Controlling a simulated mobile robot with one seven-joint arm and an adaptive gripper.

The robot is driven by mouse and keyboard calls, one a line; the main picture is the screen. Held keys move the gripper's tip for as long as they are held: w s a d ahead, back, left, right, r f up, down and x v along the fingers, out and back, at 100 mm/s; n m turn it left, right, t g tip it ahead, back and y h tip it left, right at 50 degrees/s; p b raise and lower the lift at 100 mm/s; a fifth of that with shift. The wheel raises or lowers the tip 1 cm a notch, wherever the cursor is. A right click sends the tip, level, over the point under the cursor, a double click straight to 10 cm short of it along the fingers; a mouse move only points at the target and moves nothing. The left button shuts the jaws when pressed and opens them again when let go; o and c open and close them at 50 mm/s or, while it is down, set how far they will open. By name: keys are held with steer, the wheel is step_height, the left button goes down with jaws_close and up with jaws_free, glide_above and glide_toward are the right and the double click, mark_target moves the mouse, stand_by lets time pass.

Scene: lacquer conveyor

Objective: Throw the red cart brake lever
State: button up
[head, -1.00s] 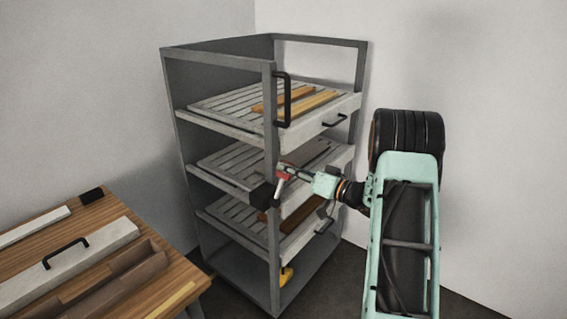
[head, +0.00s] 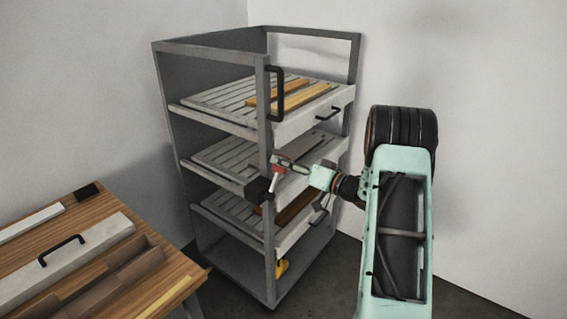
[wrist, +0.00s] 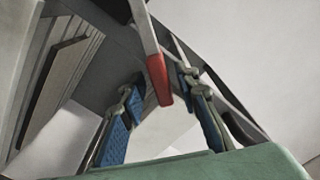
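The cart brake lever has a pale shaft and a red grip (head: 277,170). It rises from a dark block (head: 258,190) on the near post of the grey cart (head: 270,235). In the wrist view the red grip (wrist: 159,80) hangs between my blue-padded fingers, closer to the right finger. My gripper (head: 285,166) is at the lever's red end in the head view. Its fingers stand apart in the wrist view (wrist: 160,115), with a clear gap on the left of the grip. Whether the right finger touches the grip I cannot tell.
The cart holds several slatted trays (head: 300,125) with wooden strips and black handles. A black upright handle (head: 275,93) is on the near post. A yellow object (head: 281,268) is low on the cart. A wooden table (head: 165,265) stands at left. A wall is behind my arm.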

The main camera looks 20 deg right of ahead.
steer(key=v, duration=1.2)
stand_by(0.3)
